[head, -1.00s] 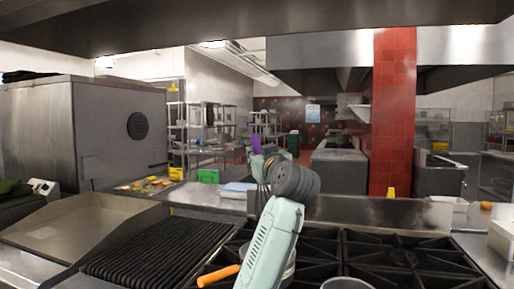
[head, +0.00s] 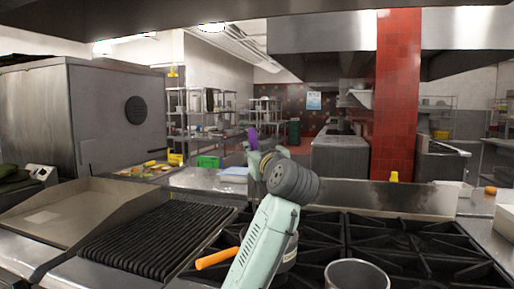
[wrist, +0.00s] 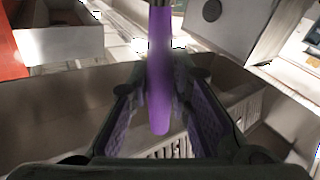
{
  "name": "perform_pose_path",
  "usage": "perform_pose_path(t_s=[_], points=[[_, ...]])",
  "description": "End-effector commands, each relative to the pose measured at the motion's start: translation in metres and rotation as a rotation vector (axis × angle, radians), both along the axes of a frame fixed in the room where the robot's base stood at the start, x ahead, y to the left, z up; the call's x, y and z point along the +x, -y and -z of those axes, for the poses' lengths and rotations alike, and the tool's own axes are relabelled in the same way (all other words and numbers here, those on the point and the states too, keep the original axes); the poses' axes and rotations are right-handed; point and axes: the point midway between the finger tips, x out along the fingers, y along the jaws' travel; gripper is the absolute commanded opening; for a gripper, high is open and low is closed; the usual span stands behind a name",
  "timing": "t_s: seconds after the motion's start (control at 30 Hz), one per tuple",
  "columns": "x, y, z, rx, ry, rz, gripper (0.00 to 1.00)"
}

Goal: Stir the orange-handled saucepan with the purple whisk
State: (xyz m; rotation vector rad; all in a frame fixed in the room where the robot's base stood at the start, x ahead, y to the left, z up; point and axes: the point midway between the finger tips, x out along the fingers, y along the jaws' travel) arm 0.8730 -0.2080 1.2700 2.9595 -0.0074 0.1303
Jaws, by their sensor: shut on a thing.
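The purple whisk shows its handle (head: 252,137) upright in the head view and a purple shaft (wrist: 160,75) between my fingers in the wrist view. My gripper (wrist: 162,97) is shut on this handle. In the head view my gripper is mostly behind my own arm, above the back of the stove. The whisk's wire end cannot be made out now. The orange-handled saucepan stands on the stove below my arm. Its orange handle (head: 217,259) points left, and its metal body (head: 290,254) is largely hidden by my arm. The whisk is above and beyond the pan.
A second metal pot (head: 357,274) stands on the burners (head: 405,243) to the right. A ribbed grill (head: 158,240) and a flat griddle (head: 60,212) lie left. A raised steel ledge runs behind the stove. A yellow bottle (head: 394,177) stands beyond it.

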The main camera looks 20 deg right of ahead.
Motion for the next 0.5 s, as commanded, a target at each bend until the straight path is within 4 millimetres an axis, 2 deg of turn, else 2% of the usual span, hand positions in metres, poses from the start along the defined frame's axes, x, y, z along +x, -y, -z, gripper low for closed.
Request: perform_pose_path(t_s=[0.03,0.5], points=[[0.001,0.002,0.009,0.000,-0.001,0.001,0.00],[0.005,0.010,0.055,-0.001,-0.001,0.001,0.00]])
